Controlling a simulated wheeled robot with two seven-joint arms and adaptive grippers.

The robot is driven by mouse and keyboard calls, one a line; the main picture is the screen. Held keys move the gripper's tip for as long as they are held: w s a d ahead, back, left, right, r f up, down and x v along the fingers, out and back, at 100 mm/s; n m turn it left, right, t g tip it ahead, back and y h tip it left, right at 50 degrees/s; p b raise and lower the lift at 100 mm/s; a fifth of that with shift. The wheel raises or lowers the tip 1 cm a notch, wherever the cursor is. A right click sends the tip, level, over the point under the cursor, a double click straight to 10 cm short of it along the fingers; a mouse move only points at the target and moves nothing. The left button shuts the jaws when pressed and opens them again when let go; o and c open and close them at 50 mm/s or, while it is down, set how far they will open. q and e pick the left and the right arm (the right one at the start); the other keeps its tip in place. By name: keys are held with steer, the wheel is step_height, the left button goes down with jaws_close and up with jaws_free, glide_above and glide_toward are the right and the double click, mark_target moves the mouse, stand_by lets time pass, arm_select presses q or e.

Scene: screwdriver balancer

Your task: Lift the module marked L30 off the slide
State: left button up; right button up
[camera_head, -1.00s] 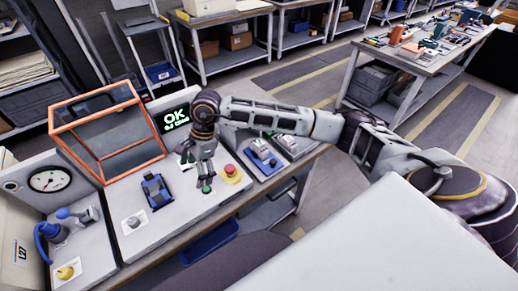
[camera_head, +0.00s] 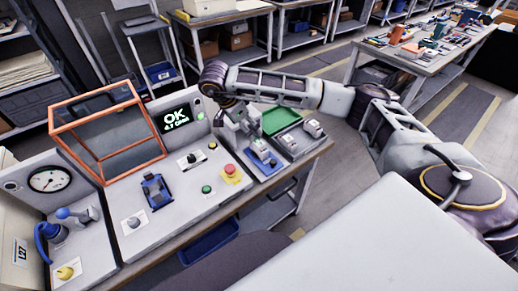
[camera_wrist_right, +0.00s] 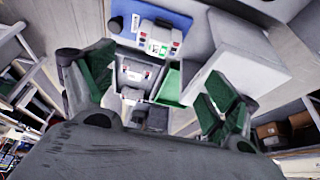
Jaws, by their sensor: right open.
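A blue fixture (camera_head: 262,153) with a grey module on it lies right of the red button in the head view. A grey module (camera_wrist_right: 135,72) lies between my fingers in the wrist view, and another with a small green-and-white label (camera_wrist_right: 157,47) sits on a blue plate (camera_wrist_right: 185,18) beyond it. I cannot read L30 on any of them. My right gripper (camera_head: 250,132) is above the far end of the fixture; its green-padded fingers (camera_wrist_right: 158,88) are spread apart and hold nothing. Which module is the slide's I cannot tell. My left gripper is out of view.
A green tray (camera_head: 281,119) and grey modules (camera_head: 314,129) lie at the bench's right end. A red button (camera_head: 230,170), a blue cradle (camera_head: 157,190), an orange-framed guard (camera_head: 108,133) and a screen reading OK (camera_head: 175,117) stand left of the gripper.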

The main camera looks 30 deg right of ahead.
steer(key=shift+f, duration=0.15)
glide_above(258, 143)
steer(key=a, duration=0.2)
step_height(258, 143, down, 6)
steer(key=shift+f+p, duration=0.4)
steer(key=shift+f, duration=0.3)
steer(key=shift+d+f, duration=0.1)
steer(key=shift+f, duration=0.05)
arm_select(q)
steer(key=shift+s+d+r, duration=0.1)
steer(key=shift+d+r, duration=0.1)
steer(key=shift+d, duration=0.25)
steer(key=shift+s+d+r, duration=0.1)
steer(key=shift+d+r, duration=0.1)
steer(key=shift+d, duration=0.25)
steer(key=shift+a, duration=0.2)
arm_select(e)
steer(key=shift+d+f, duration=0.1)
steer(key=shift+f, duration=0.05)
